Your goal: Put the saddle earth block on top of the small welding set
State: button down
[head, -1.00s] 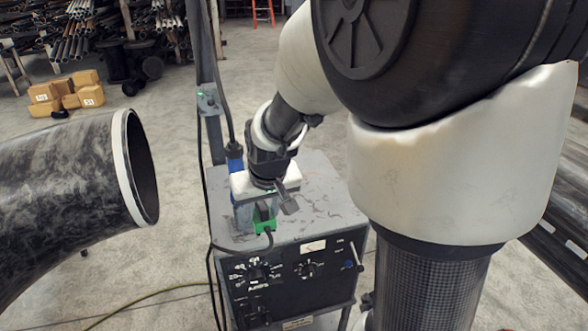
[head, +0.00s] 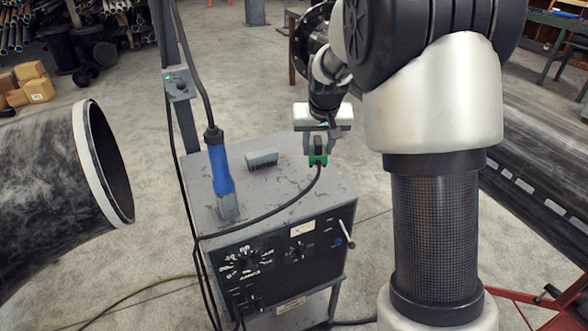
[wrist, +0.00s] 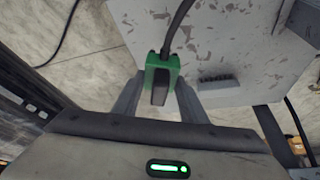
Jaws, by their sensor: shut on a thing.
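The small welding set (head: 225,262) is a grey box with a black dial panel and a scuffed flat top. Its top also shows in the wrist view (wrist: 215,35). The saddle earth block (head: 318,158) is green and dark, with a black cable running from it. My gripper (head: 319,138) is shut on it, at the right rear part of the set's top in the head view. In the wrist view the block (wrist: 153,72) sits between my gripper's fingers (wrist: 160,86), near an edge of the top. I cannot tell whether it touches the top.
A blue-handled tool (head: 221,172) stands upright on the top's left side. A small grey ridged block (head: 262,158) lies towards the back. A post with a small box (head: 180,85) and cables rises at the left. A flanged pipe (head: 88,165) is further left.

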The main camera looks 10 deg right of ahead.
jog(key=shift+f+b, duration=0.35)
jog(key=shift+f, duration=3.2)
jog(key=shift+f, duration=0.1)
jog(key=c, duration=1.5)
grip_release()
jog(key=shift+f, duration=0.15)
jog(key=shift+c, duration=0.2)
jog(key=o, duration=0.5)
jog(key=shift+c, duration=0.2)
